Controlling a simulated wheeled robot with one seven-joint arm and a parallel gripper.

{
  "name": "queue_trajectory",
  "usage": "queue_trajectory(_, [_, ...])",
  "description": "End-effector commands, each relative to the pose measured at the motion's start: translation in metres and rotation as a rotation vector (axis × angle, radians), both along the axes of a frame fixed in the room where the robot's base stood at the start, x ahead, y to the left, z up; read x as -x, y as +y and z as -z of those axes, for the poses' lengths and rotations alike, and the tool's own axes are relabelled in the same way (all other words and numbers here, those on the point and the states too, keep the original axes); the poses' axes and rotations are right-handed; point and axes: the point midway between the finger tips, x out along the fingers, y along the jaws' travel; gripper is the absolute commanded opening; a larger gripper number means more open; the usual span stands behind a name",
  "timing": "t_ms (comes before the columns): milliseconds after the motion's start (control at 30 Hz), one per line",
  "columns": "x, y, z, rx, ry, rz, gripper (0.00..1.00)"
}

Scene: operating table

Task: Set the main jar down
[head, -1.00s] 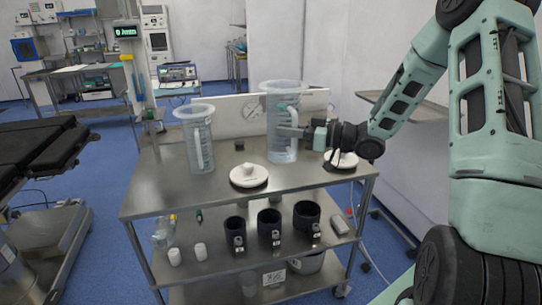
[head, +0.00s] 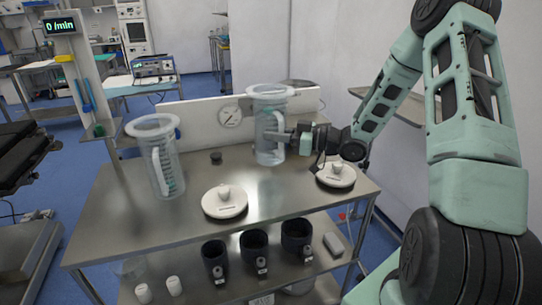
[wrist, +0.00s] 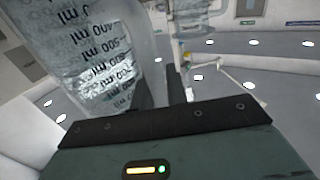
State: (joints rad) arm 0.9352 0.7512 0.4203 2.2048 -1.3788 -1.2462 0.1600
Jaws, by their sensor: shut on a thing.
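The main jar (head: 268,115) is a tall clear jar with a wide rim, standing upright over the back right of the steel trolley top (head: 285,200). My gripper (head: 291,137) comes from the right and is shut on its right side. Exactly what the fingers grip is hard to see. In the wrist view the jar wall (wrist: 85,60) with ml markings fills the upper left, beside my dark fingers. Its base appears at or very near the top; I cannot tell whether it touches.
A second clear jar (head: 158,160) with a handle stands at the left. White knobbed lids lie at the front middle (head: 224,204) and right (head: 336,177). A small dark knob (head: 216,157) and a gauge panel (head: 205,125) are behind. Black cups (head: 255,252) are on the lower shelf.

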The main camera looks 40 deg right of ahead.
Motion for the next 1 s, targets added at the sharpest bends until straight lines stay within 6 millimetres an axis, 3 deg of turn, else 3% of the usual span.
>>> queue_trajectory(500, [0.0, 0.0, 0.049, -0.001, -0.002, 0.0, 0.0])
queue_trajectory(967, [0.0, 0.0, 0.057, 0.0, -0.003, 0.0, 0.0])
queue_trajectory(1000, [0.0, 0.0, 0.057, 0.001, -0.001, 0.0, 0.23])
